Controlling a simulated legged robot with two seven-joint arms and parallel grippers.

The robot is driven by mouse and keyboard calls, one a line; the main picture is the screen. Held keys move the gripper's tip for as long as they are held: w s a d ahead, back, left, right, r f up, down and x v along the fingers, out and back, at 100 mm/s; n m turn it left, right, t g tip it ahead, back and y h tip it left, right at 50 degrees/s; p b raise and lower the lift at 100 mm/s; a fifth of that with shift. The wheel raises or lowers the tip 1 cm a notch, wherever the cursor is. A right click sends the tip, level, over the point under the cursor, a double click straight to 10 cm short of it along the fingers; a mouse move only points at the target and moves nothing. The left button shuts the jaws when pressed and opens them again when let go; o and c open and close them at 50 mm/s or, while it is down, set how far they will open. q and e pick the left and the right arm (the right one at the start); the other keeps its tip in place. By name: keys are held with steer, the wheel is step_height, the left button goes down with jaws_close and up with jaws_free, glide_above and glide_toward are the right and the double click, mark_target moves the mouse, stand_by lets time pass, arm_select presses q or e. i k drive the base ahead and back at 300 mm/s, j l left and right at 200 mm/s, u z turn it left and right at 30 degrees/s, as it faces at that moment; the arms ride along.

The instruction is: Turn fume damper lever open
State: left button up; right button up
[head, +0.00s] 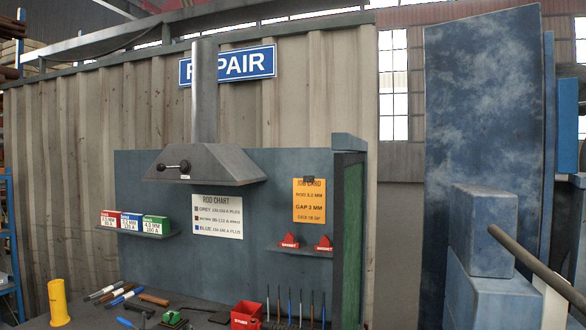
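The grey fume hood (215,164) is fixed high on the back panel, with a round duct (204,92) rising from its top. The damper lever (174,168) is on the hood's sloped front, towards its left. It has a dark ball knob at its left end and a round dark hub at its right end, and lies about horizontal. A small white label (184,177) sits just below the hub; its text is too small to read. Neither of my grippers is in view, and nothing touches the lever.
Below the hood is a bench with hand tools, a red bin (246,316) and a yellow cylinder (58,303). A shelf of boxes (151,226) is at left. Tall blue panels, blue blocks (482,232) and a slanted rod (535,265) fill the right. Space before the hood looks clear.

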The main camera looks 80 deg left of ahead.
mark_target(160, 167)
steer(key=u, duration=3.55)
steer(key=i+j+z, duration=0.2)
steer(key=i+j, duration=1.4)
steer(key=j, duration=0.1)
